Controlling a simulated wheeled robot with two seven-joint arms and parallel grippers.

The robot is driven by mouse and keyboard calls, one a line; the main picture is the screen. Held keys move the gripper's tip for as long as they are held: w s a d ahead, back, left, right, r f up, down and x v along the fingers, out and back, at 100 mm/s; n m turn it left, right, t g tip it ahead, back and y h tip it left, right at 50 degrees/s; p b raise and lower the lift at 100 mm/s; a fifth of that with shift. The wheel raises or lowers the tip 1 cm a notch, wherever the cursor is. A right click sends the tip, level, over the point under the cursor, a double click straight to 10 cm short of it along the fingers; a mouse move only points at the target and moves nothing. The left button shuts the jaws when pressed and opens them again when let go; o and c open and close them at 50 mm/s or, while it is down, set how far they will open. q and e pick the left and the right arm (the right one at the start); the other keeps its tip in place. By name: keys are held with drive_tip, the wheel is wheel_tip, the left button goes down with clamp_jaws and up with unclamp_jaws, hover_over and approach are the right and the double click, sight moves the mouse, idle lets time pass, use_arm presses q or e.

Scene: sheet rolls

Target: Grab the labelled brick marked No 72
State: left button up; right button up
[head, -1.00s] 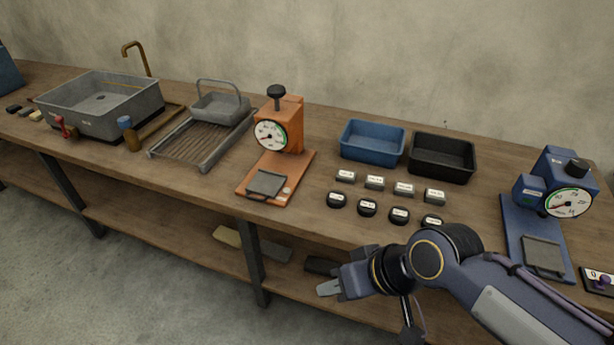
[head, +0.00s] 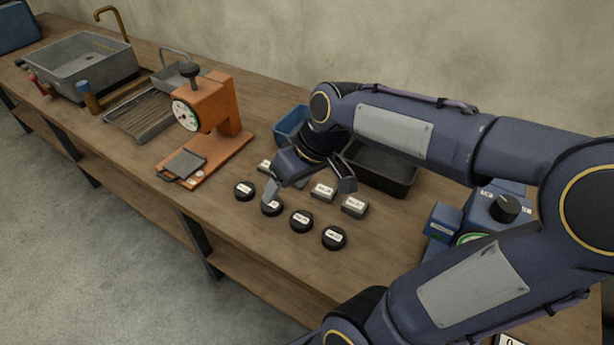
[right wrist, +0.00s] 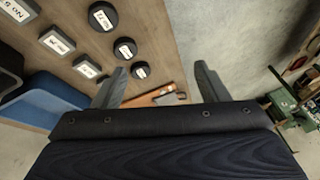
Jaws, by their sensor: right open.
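Small grey rectangular bricks with white labels stand in a row on the bench in the head view, including one at the right end (head: 354,206) and one beside it (head: 323,192). The left part of the row is partly hidden by my right gripper (head: 308,190). The right wrist view also shows bricks at left, one at the corner (right wrist: 18,11) with a label starting "No 5". I cannot read No 72 on any label. My right gripper is open and empty, above the labelled pieces; its spread fingers also show in the right wrist view (right wrist: 160,78). My left gripper is out of view.
Several round black labelled pucks (head: 301,221) lie in front of the bricks. A blue bin (head: 290,124) and a black bin (head: 385,177) stand behind. An orange scale (head: 212,118) is left, a blue scale (head: 500,206) right, partly hidden by my arm.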

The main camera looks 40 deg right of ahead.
drive_tip(key=w+d+f+n+g+h, duration=0.1)
drive_tip(key=w+d+f, duration=0.3)
drive_tip(key=w, duration=0.1)
drive_tip(key=w+d+f+n+g+h, duration=0.1)
drive_tip(key=w+d+f, duration=0.3)
drive_tip(key=w+d, duration=0.1)
drive_tip(key=w+d+f+n+g, duration=0.1)
drive_tip(key=w+d+f+g, duration=0.1)
drive_tip(key=w+d+f, duration=0.3)
drive_tip(key=shift+w+d+n+h, duration=0.15)
drive_tip(key=shift+w+n+h, duration=0.25)
drive_tip(key=shift+w, duration=0.2)
wheel_tip(320, 180, down, 7)
drive_tip(key=shift+s+p, duration=0.15)
drive_tip(key=shift+p, duration=0.3)
drive_tip(key=c, duration=1.1)
drive_tip(key=shift+r, duration=0.15)
